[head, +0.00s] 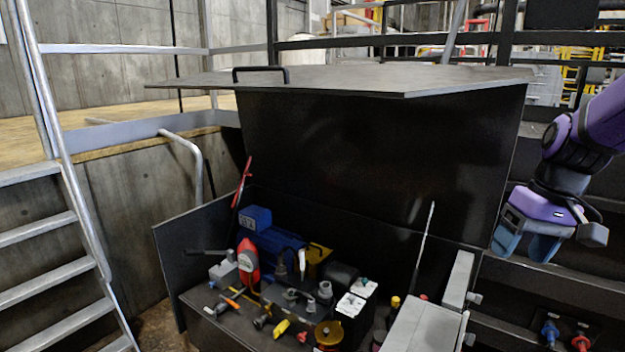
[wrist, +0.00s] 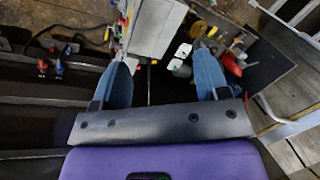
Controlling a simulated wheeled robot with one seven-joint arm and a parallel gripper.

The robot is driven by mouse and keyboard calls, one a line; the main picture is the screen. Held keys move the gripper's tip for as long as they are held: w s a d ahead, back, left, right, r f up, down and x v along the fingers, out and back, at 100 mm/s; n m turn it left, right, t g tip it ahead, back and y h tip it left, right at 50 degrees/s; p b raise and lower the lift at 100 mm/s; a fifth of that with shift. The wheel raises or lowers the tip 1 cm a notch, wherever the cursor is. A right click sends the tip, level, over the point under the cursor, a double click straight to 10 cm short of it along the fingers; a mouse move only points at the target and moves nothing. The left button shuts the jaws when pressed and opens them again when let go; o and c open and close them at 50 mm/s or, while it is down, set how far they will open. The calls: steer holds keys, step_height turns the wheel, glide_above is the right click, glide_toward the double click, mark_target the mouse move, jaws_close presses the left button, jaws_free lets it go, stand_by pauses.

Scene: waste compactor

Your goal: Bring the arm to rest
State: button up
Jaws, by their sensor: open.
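My gripper (head: 527,245) hangs at the right of the head view, at the end of my purple arm. Its two blue-grey fingers point downward. In the wrist view, the fingers (wrist: 163,85) stand wide apart with nothing held between them. The gripper is in the air, to the right of the dark compactor bin (head: 380,165), apart from it and from the things in it.
The bin holds a blue motor (head: 268,235), a red tool (head: 248,262) and several small parts. A grey box (head: 424,328) stands at its front right. Blue and red knobs (head: 550,332) sit below my gripper. Metal stairs (head: 40,240) are at left.

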steer(key=s+a+r+t+h, duration=0.1)
steer(key=s+a+r+t, duration=0.1)
steer(key=s+r, duration=0.2)
steer(key=s+a+r+t+h, duration=0.1)
steer(key=s+a+r+t, duration=0.1)
steer(key=s, duration=0.7)
step_height(320, 180, up, 2)
steer(key=shift+s+r+t, duration=0.1)
steer(key=shift+s+t, duration=0.2)
steer(key=shift+t, duration=0.3)
